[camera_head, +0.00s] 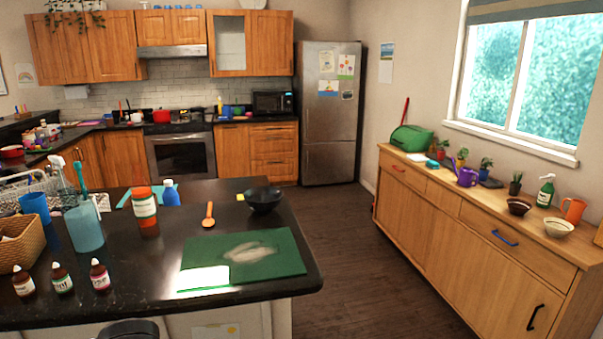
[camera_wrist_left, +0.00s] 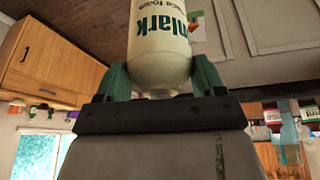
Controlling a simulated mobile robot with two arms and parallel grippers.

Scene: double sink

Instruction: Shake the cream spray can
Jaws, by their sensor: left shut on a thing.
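The spray can (camera_wrist_left: 160,35) is white or cream with green lettering, partly legible as "lark" and "ce foam". The lettering is upside down in the left wrist view, and so is the room. One end of the can runs out of the top of the picture; its narrowed end is near the jaws. My left gripper (camera_wrist_left: 163,78) is shut on the can, with a green finger on each side of it. The can and the left gripper's fingers do not show in the head view. My right gripper is in neither view.
A wooden sideboard (camera_head: 459,247) stands right, across open floor (camera_head: 350,215).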

